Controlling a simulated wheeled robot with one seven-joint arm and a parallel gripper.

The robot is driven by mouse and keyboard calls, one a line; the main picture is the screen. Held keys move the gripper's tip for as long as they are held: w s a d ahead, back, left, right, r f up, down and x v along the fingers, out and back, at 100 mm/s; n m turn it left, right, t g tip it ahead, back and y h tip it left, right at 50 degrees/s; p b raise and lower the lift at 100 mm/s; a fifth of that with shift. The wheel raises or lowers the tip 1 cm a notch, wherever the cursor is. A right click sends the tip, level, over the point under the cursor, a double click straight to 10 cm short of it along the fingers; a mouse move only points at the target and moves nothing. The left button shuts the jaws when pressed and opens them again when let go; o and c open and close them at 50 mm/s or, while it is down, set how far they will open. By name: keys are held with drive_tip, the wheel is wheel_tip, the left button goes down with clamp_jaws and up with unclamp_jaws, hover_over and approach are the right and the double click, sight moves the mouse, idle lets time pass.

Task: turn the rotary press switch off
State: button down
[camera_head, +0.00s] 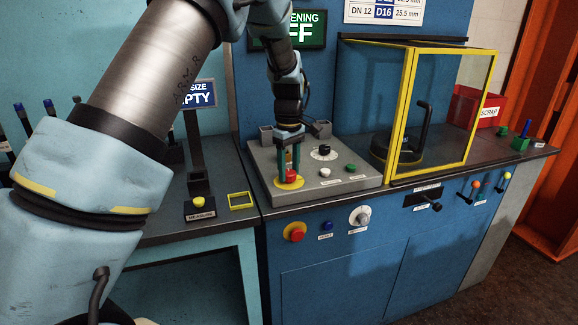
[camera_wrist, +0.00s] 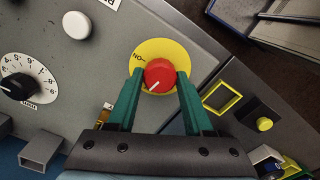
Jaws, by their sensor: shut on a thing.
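The rotary press switch, a red knob (camera_head: 292,178) on a yellow disc (camera_head: 279,184), sits at the front left corner of the grey sloped control panel. In the wrist view the red knob (camera_wrist: 159,74) has a white pointer line aimed toward the lower left. Dark lettering shows on the upper left of its yellow disc (camera_wrist: 160,48); I cannot read it fully. My gripper (camera_wrist: 160,78) has its green fingers on the knob's left and right sides, shut on it. In the head view my gripper (camera_head: 288,170) comes down onto the knob from above.
The panel (camera_head: 325,188) also has a black dial (camera_head: 323,150), a white button (camera_head: 325,172) and a green button (camera_head: 351,168). A yellow-framed guard (camera_head: 408,110) stands to the right. A red emergency-style button (camera_head: 294,232) is on the cabinet front. A yellow square frame (camera_head: 240,200) lies left.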

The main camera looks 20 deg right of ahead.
sight(289, 172)
drive_tip(key=shift+w+n+p, duration=0.1)
drive_tip(key=shift+n+p, duration=0.25)
drive_tip(key=shift+n, duration=0.65)
drive_tip(key=shift+c, duration=1.5)
unclamp_jaws()
wheel_tip(289, 172, up, 11)
drive_tip(key=b, duration=0.2)
drive_tip(key=shift+f, duration=0.1)
